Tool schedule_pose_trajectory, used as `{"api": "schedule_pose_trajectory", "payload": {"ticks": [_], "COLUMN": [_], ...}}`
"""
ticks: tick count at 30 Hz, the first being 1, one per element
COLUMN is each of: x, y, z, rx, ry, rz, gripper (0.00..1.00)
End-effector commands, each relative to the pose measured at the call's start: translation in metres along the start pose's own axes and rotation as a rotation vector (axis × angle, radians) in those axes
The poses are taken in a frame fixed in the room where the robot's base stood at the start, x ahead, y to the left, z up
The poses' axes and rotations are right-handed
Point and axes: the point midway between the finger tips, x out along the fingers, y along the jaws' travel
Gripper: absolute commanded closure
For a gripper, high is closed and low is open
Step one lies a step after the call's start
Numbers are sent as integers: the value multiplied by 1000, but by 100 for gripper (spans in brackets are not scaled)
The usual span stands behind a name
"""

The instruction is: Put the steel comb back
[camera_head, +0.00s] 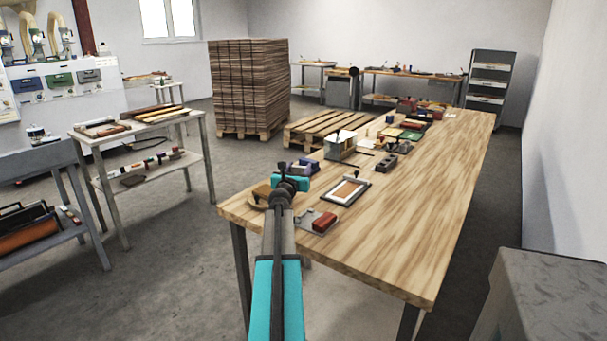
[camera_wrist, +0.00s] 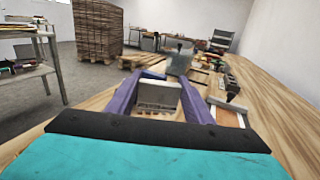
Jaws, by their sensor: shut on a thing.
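My gripper (camera_head: 303,166) reaches out over the near left part of the wooden bench (camera_head: 400,240). In the wrist view its two purple fingers (camera_wrist: 168,82) are closed on a pale grey plate with a toothed lower edge, which looks like the steel comb (camera_wrist: 158,95). The comb hangs between the fingers, teeth downward, above the bench top. In the head view the comb is hidden or too small to make out behind my gripper.
A framed panel (camera_head: 348,190) and a grey plate with a red block (camera_head: 323,222) lie right of my gripper. A clear box (camera_head: 341,147) stands beyond, with several small items farther back. The bench's right side is clear. A shelf table (camera_head: 150,125) stands left.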

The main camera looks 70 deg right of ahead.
Motion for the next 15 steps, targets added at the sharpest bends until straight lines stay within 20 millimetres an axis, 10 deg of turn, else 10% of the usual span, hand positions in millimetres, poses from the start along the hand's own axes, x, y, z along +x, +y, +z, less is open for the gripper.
{"api": "schedule_pose_trajectory", "payload": {"ticks": [15], "x": [28], "y": [-5], "z": [-2], "rx": [-1], "ry": [-1], "rz": [1], "gripper": [83]}}
